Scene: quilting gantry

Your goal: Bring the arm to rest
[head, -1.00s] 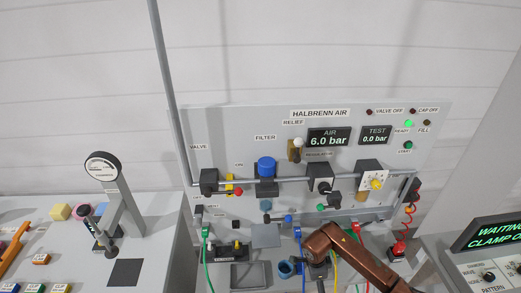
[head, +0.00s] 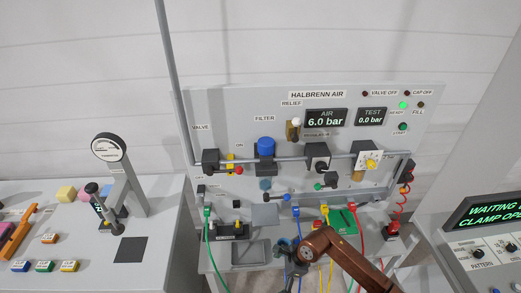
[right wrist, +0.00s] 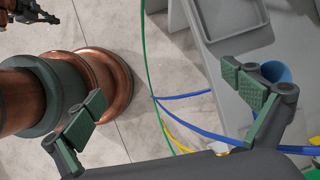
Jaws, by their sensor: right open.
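My right arm (head: 345,258), copper-brown, comes in from the bottom right of the head view, in front of the air panel's bench. Floor and hoses show behind the gap. A blue cup (right wrist: 276,72) shows behind the right-hand finger; I cannot tell whether they touch.
The Halbrenn Air panel (head: 230,115) stands behind the bench. A green block (head: 343,221) lies on the bench. Green, blue, yellow and red hoses hang near the arm. A press (head: 120,180) stands at left, a clamp display (head: 492,210) at right.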

